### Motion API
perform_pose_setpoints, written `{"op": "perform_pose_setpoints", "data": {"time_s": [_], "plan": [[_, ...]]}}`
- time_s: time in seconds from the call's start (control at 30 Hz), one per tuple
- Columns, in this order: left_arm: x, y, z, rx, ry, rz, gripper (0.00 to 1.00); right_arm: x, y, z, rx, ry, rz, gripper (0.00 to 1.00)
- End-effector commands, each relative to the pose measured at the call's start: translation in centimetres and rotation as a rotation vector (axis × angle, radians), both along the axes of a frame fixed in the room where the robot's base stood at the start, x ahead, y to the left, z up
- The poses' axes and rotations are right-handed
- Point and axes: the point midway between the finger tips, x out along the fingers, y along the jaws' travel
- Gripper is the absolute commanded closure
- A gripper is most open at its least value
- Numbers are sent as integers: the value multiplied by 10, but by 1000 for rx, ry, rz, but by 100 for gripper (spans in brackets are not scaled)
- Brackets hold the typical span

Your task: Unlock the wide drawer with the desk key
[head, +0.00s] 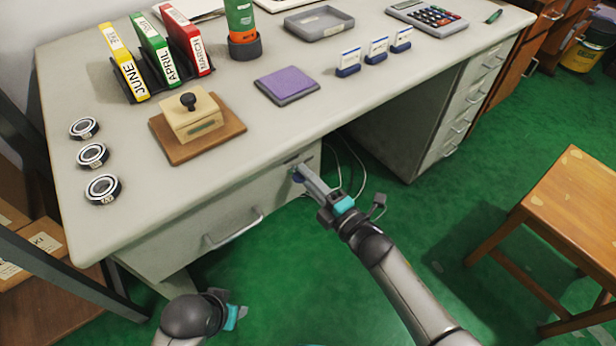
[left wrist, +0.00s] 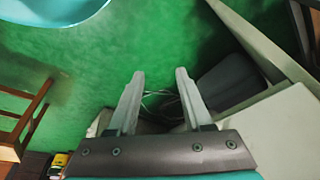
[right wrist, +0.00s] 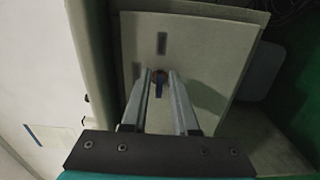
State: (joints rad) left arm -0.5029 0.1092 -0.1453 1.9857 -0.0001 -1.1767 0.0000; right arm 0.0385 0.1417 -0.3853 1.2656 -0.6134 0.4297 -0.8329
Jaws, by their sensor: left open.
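The wide drawer (head: 200,222) is under the desk top, closed, with a bar handle (head: 234,229). The desk key has a blue head (right wrist: 159,88) and is at the lock near the drawer's upper right corner. A bit of red shows around it in the right wrist view. My right gripper (head: 300,176) is at the lock, its fingers on either side of the key head. The fingers are partly apart, and whether they press on the key is not clear. My left gripper (left wrist: 159,75) is open and empty, low in front of the desk.
A wooden stool (head: 570,200) stands at right. Green floor (head: 290,270) is open in front.

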Motion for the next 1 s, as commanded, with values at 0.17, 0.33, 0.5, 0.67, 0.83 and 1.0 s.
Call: {"op": "perform_pose_setpoints", "data": {"time_s": [0.17,0.33,0.5,0.67,0.83,1.0], "plan": [[0,0,0,0,-1,1,50,0,0,0,0,0,0,61],[1,0,1,-1,-2,1,50,-1,0,0,-1,-1,0,61],[1,1,-1,0,0,2,50,-10,-7,0,-1,2,-1,61],[-9,2,-20,6,35,2,50,-32,-23,1,-2,3,-1,61],[-20,4,-38,10,64,0,50,-61,-44,1,-2,5,-1,61],[-30,7,-54,16,85,-2,50,-91,-66,1,-2,3,0,61]]}}
